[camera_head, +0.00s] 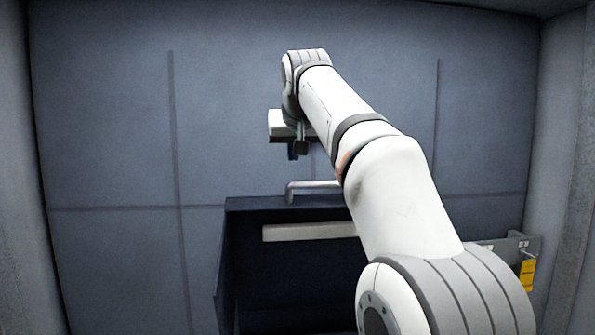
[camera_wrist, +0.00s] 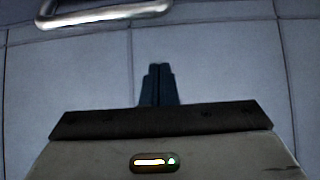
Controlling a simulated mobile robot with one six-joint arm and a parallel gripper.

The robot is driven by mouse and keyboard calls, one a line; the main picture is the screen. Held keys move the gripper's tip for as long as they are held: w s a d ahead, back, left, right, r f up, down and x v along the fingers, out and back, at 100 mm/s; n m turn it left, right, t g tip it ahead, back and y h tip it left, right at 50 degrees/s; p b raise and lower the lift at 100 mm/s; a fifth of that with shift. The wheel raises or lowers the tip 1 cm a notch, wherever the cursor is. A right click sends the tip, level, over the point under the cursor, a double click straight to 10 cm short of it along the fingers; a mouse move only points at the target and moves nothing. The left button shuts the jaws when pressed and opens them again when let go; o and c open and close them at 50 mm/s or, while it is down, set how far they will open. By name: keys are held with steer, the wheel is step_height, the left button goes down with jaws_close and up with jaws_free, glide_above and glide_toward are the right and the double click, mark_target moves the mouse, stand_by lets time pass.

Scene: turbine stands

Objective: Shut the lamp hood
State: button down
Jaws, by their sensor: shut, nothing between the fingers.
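A dark blue boxy housing (camera_head: 242,240), which looks like the lamp hood, is low in the middle of the head view. A grey metal handle (camera_head: 312,187) stands at its top edge, and a pale bar (camera_head: 308,231) runs across its dark front. My arm covers its right part. How far the hood is open is hard to tell. My gripper (camera_head: 297,153) is shut and empty, above the handle and apart from it. In the wrist view my gripper's fingers (camera_wrist: 159,70) are together, and the handle (camera_wrist: 104,14) shows at the upper left.
A panelled grey-blue wall (camera_head: 110,130) stands behind. At the right, a grey bracket or rail (camera_head: 510,246) carries a yellow tag (camera_head: 527,274). The space left of the housing looks clear.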

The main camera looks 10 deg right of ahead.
steer(key=x, duration=0.4)
steer(key=s, duration=0.1)
steer(key=s+f, duration=0.1)
steer(key=s, duration=0.1)
steer(key=shift+s+f, duration=0.15)
steer(key=shift+f, duration=0.35)
steer(key=shift+s, duration=0.15)
